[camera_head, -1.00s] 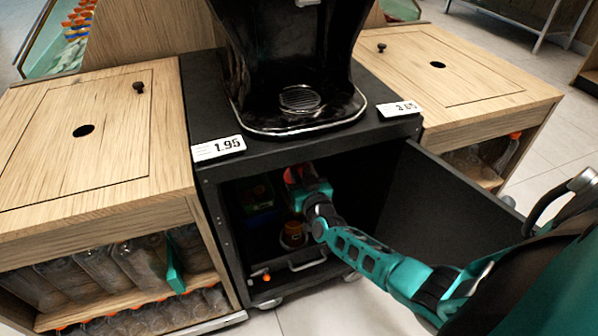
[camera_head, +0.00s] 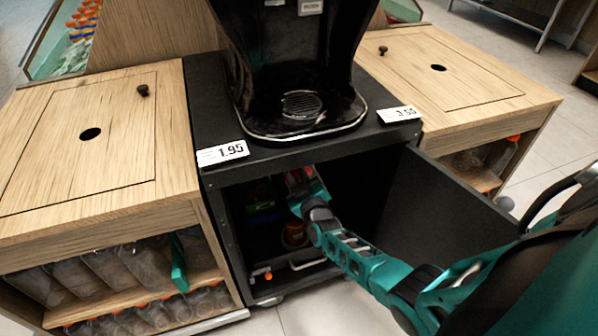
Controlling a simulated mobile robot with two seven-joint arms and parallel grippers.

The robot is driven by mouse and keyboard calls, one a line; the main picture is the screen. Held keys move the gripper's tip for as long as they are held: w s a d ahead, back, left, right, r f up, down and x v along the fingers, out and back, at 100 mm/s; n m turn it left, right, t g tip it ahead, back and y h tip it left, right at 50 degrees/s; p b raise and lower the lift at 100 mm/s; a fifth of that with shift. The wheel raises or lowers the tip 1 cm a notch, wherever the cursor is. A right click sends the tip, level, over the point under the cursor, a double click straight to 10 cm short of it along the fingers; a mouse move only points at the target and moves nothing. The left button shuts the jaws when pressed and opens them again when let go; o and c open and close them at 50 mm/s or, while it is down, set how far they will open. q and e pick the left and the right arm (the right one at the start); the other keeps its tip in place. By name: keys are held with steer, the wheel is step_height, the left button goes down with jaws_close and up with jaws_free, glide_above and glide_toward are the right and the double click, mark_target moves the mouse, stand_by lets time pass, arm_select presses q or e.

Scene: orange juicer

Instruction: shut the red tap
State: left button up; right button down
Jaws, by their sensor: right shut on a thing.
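My right arm reaches from the right into the open black cabinet under the juicer (camera_head: 297,60). My right gripper (camera_head: 299,180) is inside the upper part of the cabinet, shut on a red thing that I take for the red tap (camera_head: 293,178). The gripper and the cabinet top hide most of it, so the tap's position cannot be read. An orange-brown container (camera_head: 294,234) stands below the gripper.
The cabinet door (camera_head: 440,195) stands open to the right, beside my right arm. Wooden counters stand left (camera_head: 100,135) and right (camera_head: 460,70), with bottles on shelves below. A dark bin with green and blue things (camera_head: 262,212) sits inside the cabinet at left.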

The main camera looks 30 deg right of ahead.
steer(key=n, duration=0.2)
steer(key=shift+a+f+n, duration=0.2)
steer(key=shift+n, duration=0.2)
steer(key=n, duration=0.3)
steer(key=shift+a+f+n, duration=0.2)
steer(key=shift+f+n, duration=0.1)
steer(key=n, duration=0.3)
steer(key=n+b, duration=0.1)
steer(key=n, duration=0.1)
steer(key=shift+f+n, duration=0.3)
steer(key=shift+f, duration=0.05)
steer(key=c, duration=1.1)
jaws_free()
steer(key=shift+w, duration=0.1)
